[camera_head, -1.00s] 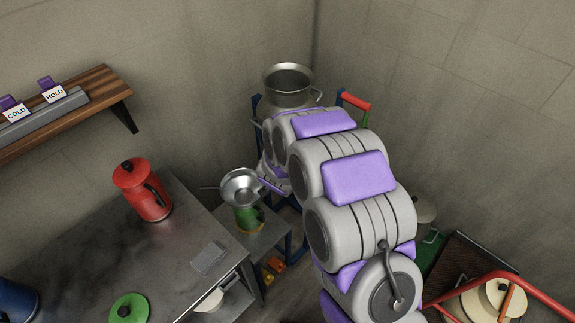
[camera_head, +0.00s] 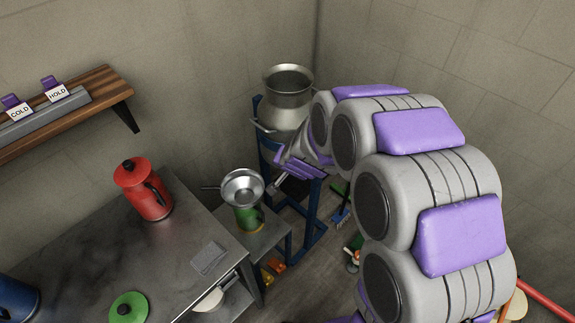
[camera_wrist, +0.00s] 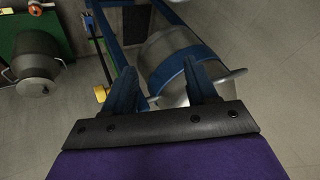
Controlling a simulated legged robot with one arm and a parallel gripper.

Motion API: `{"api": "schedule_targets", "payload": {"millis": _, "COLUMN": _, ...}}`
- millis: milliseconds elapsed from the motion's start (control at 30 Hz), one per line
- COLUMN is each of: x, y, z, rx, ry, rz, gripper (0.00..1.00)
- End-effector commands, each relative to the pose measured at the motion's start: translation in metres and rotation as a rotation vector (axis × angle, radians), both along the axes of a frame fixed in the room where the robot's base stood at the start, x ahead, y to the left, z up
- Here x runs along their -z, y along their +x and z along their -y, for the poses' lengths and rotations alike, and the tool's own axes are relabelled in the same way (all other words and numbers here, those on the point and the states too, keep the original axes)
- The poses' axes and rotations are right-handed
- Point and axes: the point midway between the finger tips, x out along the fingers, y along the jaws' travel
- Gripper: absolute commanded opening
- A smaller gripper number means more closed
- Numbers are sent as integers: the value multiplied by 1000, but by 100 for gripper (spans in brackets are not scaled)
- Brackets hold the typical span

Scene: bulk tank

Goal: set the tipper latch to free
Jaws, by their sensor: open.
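The tipper is a blue frame (camera_head: 268,160) holding a large metal can (camera_head: 287,108), upright in the far corner. In the wrist view the can (camera_wrist: 175,58) lies just beyond my fingers, with a blue band and blue frame bars beside it. A small yellow piece (camera_wrist: 100,94) shows near a bar on the left; I cannot tell if it is the latch or how the latch is set. My gripper (camera_wrist: 162,82) is open and empty, its two dark blue fingers apart in front of the can. In the head view my arm covers the tipper's right side.
A low stand carries a green jug (camera_head: 249,216) with a metal funnel (camera_head: 242,186), close to the left of my gripper. A steel counter (camera_head: 100,230) holds a red jug (camera_head: 143,190). A shelf (camera_head: 95,85) hangs on the left wall. A grey pot (camera_wrist: 38,68) shows in the wrist view.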

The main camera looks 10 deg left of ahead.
Motion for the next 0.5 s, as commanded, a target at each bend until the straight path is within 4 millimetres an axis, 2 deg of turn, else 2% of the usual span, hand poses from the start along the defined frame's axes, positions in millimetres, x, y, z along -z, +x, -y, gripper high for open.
{"api": "schedule_targets", "payload": {"millis": 333, "x": 0, "y": 2, "z": 1, "rx": 4, "ry": -2, "rz": 3, "gripper": 57}}
{"api": "schedule_targets", "payload": {"millis": 500, "x": 15, "y": 28, "z": 7, "rx": 68, "ry": -38, "rz": 51, "gripper": 57}}
